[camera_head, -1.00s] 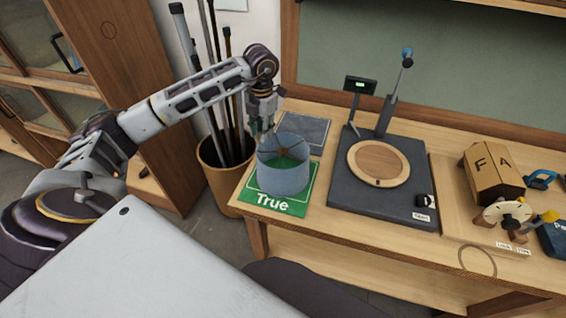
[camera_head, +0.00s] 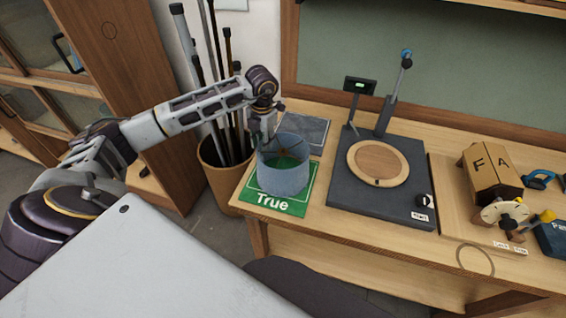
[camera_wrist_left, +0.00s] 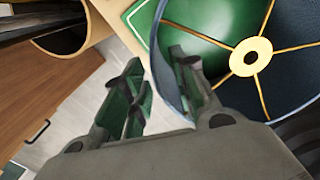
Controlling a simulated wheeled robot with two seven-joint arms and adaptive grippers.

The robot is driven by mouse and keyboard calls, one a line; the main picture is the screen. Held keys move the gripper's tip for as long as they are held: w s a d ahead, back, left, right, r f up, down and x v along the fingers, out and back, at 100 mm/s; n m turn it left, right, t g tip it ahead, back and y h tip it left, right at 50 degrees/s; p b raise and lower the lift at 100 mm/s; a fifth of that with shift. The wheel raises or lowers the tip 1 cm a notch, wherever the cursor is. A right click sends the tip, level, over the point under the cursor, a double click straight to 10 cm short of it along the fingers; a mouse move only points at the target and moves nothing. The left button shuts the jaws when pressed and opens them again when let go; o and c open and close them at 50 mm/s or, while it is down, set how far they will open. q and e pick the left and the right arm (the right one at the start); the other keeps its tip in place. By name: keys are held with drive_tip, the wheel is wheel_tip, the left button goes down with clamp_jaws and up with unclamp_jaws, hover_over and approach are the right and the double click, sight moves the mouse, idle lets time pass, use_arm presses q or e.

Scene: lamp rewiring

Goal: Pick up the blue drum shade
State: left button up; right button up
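The blue drum shade (camera_head: 283,179) stands upright on the green mat marked True (camera_head: 272,204) at the table's left front corner. Its open top shows thin spokes and a central ring. My left gripper (camera_head: 262,142) is at the shade's upper left rim. In the left wrist view the two fingers (camera_wrist_left: 157,88) are apart, with the rim of the shade (camera_wrist_left: 288,85) passing between them. One finger appears over the inside and the other outside. I cannot tell whether either touches the wall. My right gripper is not in view.
A dark grey slab (camera_head: 305,131) lies behind the mat. A dark base with a round wooden disc (camera_head: 378,163) and a lever stands to the right. A bin of poles (camera_head: 222,180) stands left of the table.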

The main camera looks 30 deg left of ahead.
use_arm(q)
drive_tip(key=shift+f+p, duration=0.5)
drive_tip(key=shift+f, duration=1.55)
drive_tip(key=shift+a, duration=0.1)
clamp_jaws()
